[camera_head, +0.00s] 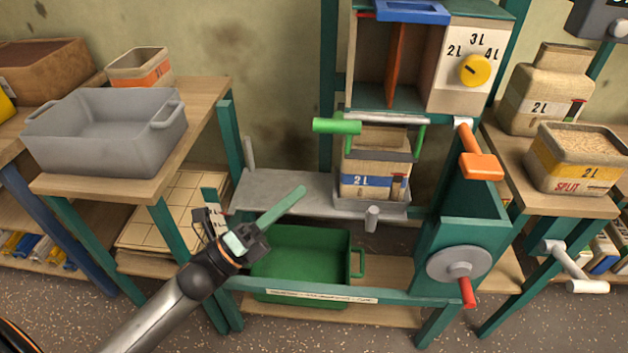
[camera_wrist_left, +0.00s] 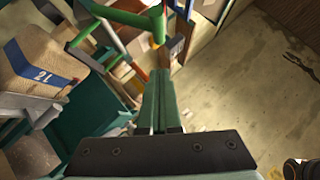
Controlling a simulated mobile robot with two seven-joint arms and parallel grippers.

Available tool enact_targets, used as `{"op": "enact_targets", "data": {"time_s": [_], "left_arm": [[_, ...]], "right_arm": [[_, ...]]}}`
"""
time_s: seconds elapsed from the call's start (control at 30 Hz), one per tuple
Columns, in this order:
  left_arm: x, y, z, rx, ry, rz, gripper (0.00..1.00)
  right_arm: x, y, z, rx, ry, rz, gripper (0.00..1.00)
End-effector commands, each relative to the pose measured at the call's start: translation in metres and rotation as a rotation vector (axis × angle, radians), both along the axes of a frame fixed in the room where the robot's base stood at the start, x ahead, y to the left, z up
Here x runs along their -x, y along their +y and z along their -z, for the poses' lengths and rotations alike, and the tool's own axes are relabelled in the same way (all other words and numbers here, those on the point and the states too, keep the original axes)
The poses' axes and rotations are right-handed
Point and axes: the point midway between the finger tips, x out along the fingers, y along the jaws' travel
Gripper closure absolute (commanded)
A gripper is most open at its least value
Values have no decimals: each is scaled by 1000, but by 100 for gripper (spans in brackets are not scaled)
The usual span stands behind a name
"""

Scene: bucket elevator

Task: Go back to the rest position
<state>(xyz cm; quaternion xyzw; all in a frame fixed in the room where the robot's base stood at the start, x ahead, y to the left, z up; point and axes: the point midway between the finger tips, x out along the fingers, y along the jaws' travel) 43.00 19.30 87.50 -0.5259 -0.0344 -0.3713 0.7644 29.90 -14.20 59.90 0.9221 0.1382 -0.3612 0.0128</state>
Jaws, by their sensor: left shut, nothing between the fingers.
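My left gripper (camera_head: 302,190) is shut and empty. Its arm comes in from the lower left, and its fingers point up and right in front of the grey metal shelf (camera_head: 285,195) of the bucket elevator. In the left wrist view the two green fingers (camera_wrist_left: 160,76) lie together with nothing between them. A blue-striped 2L container (camera_head: 375,185) stands on the shelf to the right of the fingers, apart from them. It also shows in the wrist view (camera_wrist_left: 38,62). My right gripper is not in view.
A green bin (camera_head: 305,240) is below the shelf. A green handle (camera_head: 337,126), an orange lever (camera_head: 480,160) and a red-handled crank wheel (camera_head: 458,265) stick out from the elevator. A grey tub (camera_head: 110,140) stands on the left table; 2L containers (camera_head: 580,165) stand on the right one.

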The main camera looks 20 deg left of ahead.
Motion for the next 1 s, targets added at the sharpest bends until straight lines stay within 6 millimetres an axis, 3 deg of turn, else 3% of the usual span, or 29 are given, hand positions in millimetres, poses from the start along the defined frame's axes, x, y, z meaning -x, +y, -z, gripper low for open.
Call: {"op": "enact_targets", "data": {"time_s": [0.23, 0.57, 0.67, 0.8, 1.0], "left_arm": [[20, 15, 13, 0, 0, 0, 100], [20, 17, 24, 56, 75, -5, 100], [15, 17, 49, 208, 267, -17, 100], [17, 13, 114, 583, 691, -67, 100], [57, -10, 208, 1156, 1231, -205, 100]], "right_arm": [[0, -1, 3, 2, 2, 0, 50], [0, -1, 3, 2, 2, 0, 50], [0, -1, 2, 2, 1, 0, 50], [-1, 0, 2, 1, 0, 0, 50], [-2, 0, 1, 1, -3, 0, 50]]}}
